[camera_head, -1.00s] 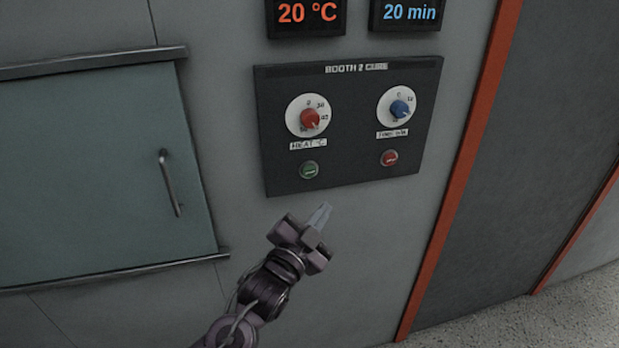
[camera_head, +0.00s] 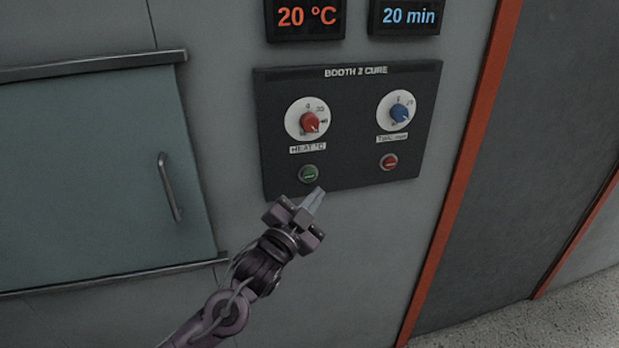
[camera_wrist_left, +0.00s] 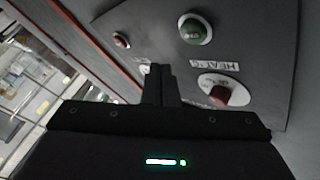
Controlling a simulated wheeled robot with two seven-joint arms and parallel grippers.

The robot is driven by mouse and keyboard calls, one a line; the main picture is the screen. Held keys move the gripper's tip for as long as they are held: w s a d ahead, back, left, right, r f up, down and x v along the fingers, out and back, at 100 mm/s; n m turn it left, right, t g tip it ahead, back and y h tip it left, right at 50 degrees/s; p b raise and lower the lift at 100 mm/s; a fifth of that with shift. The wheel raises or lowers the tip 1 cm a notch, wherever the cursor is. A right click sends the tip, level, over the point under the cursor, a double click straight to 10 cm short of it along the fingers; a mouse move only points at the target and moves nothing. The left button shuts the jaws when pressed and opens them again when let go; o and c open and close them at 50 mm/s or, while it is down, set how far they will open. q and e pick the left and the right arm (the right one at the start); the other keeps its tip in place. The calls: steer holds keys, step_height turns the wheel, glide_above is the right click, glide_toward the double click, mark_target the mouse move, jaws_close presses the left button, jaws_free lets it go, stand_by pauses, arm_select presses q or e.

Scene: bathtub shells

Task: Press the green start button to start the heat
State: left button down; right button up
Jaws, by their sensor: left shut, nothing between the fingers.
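The green start button (camera_head: 308,174) sits low on the left of the dark control panel (camera_head: 350,170), under the red heat dial (camera_head: 310,122). My left gripper (camera_head: 315,194) is shut and empty, its fingertips just below and slightly right of the green button in the head view. The green button (camera_wrist_left: 195,28) also shows in the left wrist view, beyond and to the right of the shut fingers (camera_wrist_left: 158,72). I see no sign of contact with the button. My right gripper is not in view.
A red button (camera_head: 388,161) and a blue time dial (camera_head: 400,111) are on the panel's right half. Displays above read 20 °C (camera_head: 306,16) and 20 min (camera_head: 408,16). A teal door (camera_head: 90,170) with a handle (camera_head: 170,187) is at left.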

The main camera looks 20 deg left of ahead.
mark_target(316, 175)
arm_select(q)
steer(key=shift+w+a, duration=0.5)
steer(key=shift+w, duration=0.25)
steer(key=shift+w+a, duration=0.5)
steer(key=shift+w, duration=0.2)
steer(key=shift+w, duration=0.1)
stand_by(0.9)
steer(key=shift+w+a, duration=0.2)
steer(key=shift+w+a, duration=0.25)
steer(key=shift+w, duration=0.1)
stand_by(0.7)
stand_by(0.4)
steer(key=shift+s+d+p, duration=0.35)
steer(key=shift+s+d, duration=0.1)
steer(key=shift+s, duration=0.25)
steer(key=shift+d, duration=0.1)
steer(key=shift+s+d+p, duration=0.25)
steer(key=shift+s+d, duration=0.45)
steer(key=shift+s, duration=0.35)
steer(key=shift+s+d+p, duration=0.25)
steer(key=shift+s+d, duration=0.4)
steer(key=shift+s, duration=0.35)
